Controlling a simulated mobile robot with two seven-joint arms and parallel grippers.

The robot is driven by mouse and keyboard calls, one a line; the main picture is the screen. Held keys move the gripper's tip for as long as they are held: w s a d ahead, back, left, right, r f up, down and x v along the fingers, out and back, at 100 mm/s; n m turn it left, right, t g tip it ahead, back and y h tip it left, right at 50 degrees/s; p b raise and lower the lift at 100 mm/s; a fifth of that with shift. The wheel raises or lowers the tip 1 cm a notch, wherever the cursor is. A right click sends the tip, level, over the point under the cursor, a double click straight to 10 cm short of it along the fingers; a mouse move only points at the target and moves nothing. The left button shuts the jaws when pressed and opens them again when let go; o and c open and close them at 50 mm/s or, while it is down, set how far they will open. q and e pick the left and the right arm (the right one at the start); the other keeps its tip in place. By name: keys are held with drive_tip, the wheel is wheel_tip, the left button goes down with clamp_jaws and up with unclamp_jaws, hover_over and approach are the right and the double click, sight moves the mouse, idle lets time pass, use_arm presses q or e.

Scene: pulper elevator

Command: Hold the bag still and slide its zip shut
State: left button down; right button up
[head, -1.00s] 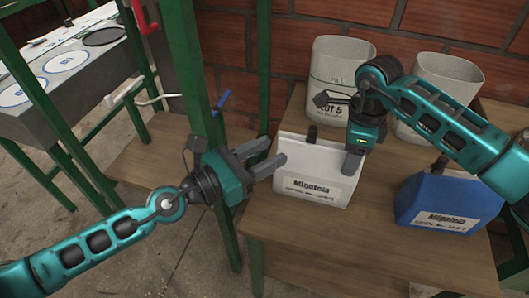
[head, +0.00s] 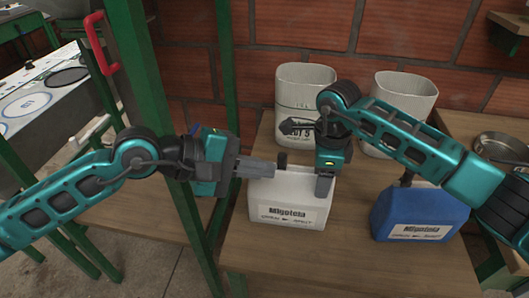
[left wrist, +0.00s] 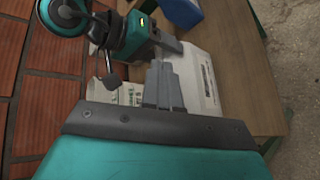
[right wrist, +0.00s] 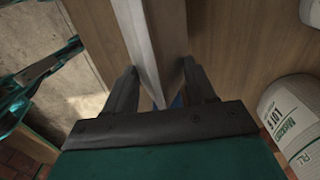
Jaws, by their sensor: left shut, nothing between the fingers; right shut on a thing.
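The white bag (head: 290,200) stands upright on the wooden table, with a label reading Migotela and a smaller line with an arrow. It also shows in the left wrist view (left wrist: 203,85). A dark zip tab (head: 282,159) sticks up at the left part of its top edge. My right gripper (head: 325,185) is shut on the bag's top edge near its right end; the right wrist view shows the fingers (right wrist: 160,78) on both sides of the bag. My left gripper (head: 270,169) is shut and empty, its fingertips close beside the tab; contact cannot be told.
A blue bag (head: 415,213) with a similar label stands to the right. Two pale containers (head: 305,95) (head: 403,105) stand behind, against the brick wall. A green post (head: 165,150) rises at the left near my left arm. The table front (head: 340,260) is clear.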

use_arm(q)
drive_tip(key=w+a+r+m+y, duration=0.3)
drive_tip(key=a+r+m+y, duration=0.1)
drive_tip(key=a+m+y, duration=0.35)
approach(266, 180)
drive_tip(key=w, duration=0.2)
drive_tip(key=w+f+m, duration=0.1)
drive_tip(key=shift+w+t+h, duration=0.1)
drive_tip(key=shift+t+h, duration=0.15)
drive_tip(key=shift+t, duration=0.15)
use_arm(e)
drive_tip(key=shift+f, duration=0.1)
use_arm(q)
drive_tip(key=shift+w+d+r, duration=0.15)
drive_tip(key=shift+d+r, duration=0.05)
drive_tip(key=shift+d, duration=1)
drive_tip(key=shift+w+d, duration=0.1)
drive_tip(key=shift+d, duration=0.55)
drive_tip(key=shift+d, duration=0.1)
drive_tip(key=d, duration=0.6)
drive_tip(key=shift+s+d, duration=0.4)
drive_tip(key=shift+a, duration=0.1)
